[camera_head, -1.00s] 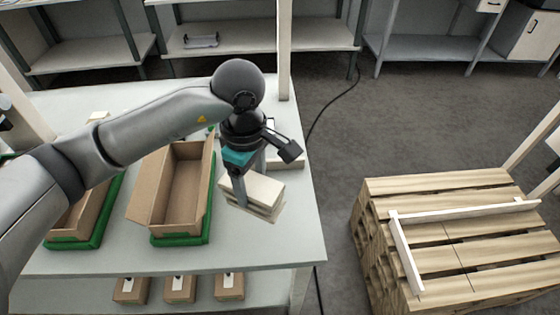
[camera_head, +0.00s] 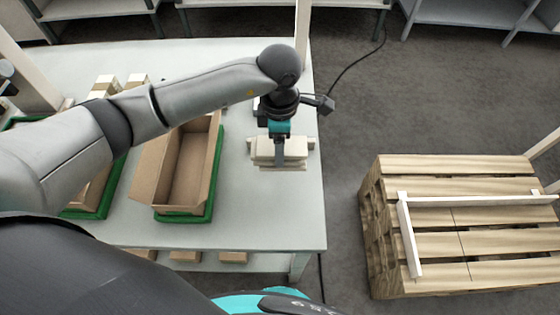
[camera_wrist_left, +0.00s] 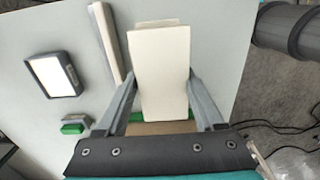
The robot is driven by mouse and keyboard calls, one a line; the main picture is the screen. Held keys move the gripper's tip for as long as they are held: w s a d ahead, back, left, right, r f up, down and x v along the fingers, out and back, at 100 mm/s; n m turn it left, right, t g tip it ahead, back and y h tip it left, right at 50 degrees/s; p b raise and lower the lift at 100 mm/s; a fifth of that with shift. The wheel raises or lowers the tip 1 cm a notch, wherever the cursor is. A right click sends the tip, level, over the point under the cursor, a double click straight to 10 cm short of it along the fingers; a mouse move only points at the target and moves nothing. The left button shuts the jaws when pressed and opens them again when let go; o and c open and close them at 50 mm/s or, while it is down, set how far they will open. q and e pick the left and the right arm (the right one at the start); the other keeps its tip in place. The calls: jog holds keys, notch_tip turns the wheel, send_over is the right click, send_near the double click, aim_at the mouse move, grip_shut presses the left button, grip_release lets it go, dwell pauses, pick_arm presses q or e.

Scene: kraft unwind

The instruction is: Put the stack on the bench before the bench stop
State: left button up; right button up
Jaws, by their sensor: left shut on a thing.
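The stack (camera_head: 278,158) is a short pile of cream slabs. My left gripper (camera_head: 281,150) is shut on it, above the right part of the bench (camera_head: 235,215). In the left wrist view the stack (camera_wrist_left: 160,70) sits between the two fingers. The bench stop (camera_head: 309,144) looks like a pale bar just behind the stack, mostly hidden by it and the gripper. In the left wrist view the bar (camera_wrist_left: 106,42) runs beside the stack with a gap. I cannot tell whether the stack touches the bench top. My right gripper is not in view.
An open carton (camera_head: 190,165) in a green tray (camera_head: 217,170) stands left of the stack. A wooden pallet (camera_head: 460,220) with a white angled fence (camera_head: 408,235) stands right, across a floor gap. A dark-framed tablet (camera_wrist_left: 52,75) lies beyond the bar. Bench front right is clear.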

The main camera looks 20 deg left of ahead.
pick_arm(q)
notch_tip(320, 180, down, 8)
jog(key=shift+r, duration=0.15)
dwell(0.4)
jog(key=o, duration=1.5)
jog(key=shift+b, duration=0.3)
notch_tip(320, 180, up, 12)
jog(key=shift+r, duration=0.1)
